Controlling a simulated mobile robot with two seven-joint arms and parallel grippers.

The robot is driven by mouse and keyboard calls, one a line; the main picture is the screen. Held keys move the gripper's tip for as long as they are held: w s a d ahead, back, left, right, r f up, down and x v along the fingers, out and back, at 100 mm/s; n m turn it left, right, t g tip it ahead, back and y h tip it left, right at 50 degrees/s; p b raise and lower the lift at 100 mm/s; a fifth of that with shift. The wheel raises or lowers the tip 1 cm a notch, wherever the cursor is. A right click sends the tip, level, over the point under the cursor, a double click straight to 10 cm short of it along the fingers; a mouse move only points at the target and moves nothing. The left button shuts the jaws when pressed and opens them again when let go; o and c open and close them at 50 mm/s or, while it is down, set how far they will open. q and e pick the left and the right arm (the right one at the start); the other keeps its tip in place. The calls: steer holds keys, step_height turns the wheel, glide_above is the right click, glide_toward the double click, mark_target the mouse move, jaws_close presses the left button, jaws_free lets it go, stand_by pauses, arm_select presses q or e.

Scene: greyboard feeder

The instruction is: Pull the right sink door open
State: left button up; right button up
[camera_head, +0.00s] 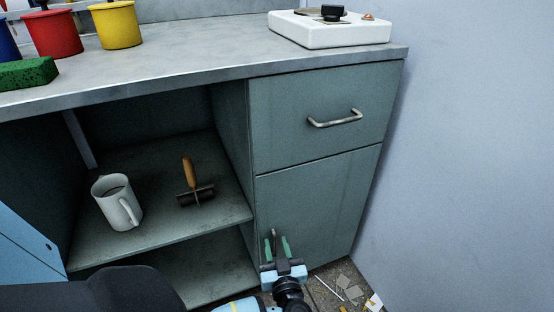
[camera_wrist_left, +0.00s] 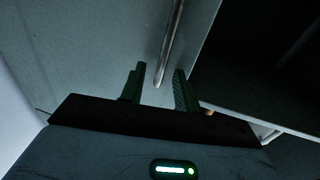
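The right door (camera_head: 325,200) is a grey-green panel below the drawer, and it appears closed. Its metal bar handle (camera_head: 274,236) stands near the door's left edge, low down. My left gripper (camera_head: 277,248) is in front of the door at this handle, with its two green fingers apart. In the left wrist view, the handle (camera_wrist_left: 171,45) runs down toward the gap between the open fingers of the gripper (camera_wrist_left: 160,88). I cannot tell whether either finger touches it. The handle's lower part is hidden in the head view. My right gripper is not in view.
A drawer (camera_head: 325,110) with its own handle is above the door. Left of it, open shelves hold a white jug (camera_head: 117,205) and a wooden-handled tool (camera_head: 193,185). A pale wall (camera_head: 470,150) is close on the right. Small debris (camera_head: 350,288) lies on the floor.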

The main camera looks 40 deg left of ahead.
arm_select(q)
steer(key=shift+c, duration=0.2)
jaws_close()
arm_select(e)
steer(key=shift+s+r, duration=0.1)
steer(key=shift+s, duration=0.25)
